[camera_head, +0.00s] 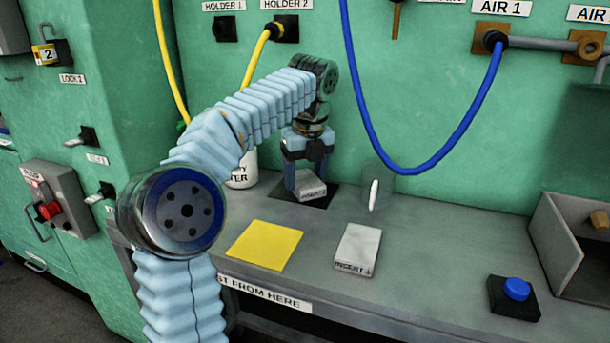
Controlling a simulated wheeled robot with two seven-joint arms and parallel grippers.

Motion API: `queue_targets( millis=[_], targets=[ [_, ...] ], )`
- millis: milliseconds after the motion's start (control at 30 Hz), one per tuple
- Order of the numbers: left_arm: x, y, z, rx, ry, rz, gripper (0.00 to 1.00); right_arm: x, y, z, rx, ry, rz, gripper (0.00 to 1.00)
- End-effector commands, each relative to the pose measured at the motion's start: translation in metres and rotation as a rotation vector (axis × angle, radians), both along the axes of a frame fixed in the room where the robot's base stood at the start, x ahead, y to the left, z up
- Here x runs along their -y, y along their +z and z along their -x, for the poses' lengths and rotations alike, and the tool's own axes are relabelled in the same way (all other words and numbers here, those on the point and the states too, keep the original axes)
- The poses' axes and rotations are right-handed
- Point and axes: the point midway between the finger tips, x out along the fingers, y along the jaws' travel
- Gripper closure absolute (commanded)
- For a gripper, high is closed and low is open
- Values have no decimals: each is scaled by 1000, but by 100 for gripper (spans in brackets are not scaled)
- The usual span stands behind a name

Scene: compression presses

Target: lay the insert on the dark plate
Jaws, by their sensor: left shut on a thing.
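The dark plate (318,201) lies flat at the back of the grey bench, partly covered. My left gripper (307,178) points down over it and is shut on a light grey insert (312,189). That insert is over the dark plate; I cannot tell whether it touches it. A second light grey insert (358,247), with black lettering on its front face, lies on the bench nearer the front. My right gripper is out of view.
A yellow square (264,245) lies left of the second insert. A clear vessel with a white piece (374,195) stands right of the plate. A white container (243,172) is partly behind my arm. A blue button (517,289) and open bin (556,240) are at right. A blue hose (430,168) hangs above.

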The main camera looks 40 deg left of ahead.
Motion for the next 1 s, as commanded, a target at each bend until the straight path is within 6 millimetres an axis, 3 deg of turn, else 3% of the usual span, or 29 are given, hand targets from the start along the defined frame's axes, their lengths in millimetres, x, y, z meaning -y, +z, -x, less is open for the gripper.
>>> queue_targets(
  millis=[67, 100, 267, 567, 1000],
  targets=[
    [0, -2, 0, 1, 0, 0, 83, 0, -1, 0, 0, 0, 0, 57],
    [0, -3, 0, 0, 0, 0, 34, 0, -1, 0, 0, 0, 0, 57],
    [0, -2, 0, 0, 0, 0, 11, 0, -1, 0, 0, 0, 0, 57],
    [0, 1, 0, 0, 0, 0, 11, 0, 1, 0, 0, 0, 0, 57],
    [9, 69, 4, 0, -1, -1, 11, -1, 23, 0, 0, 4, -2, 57]
  ],
)
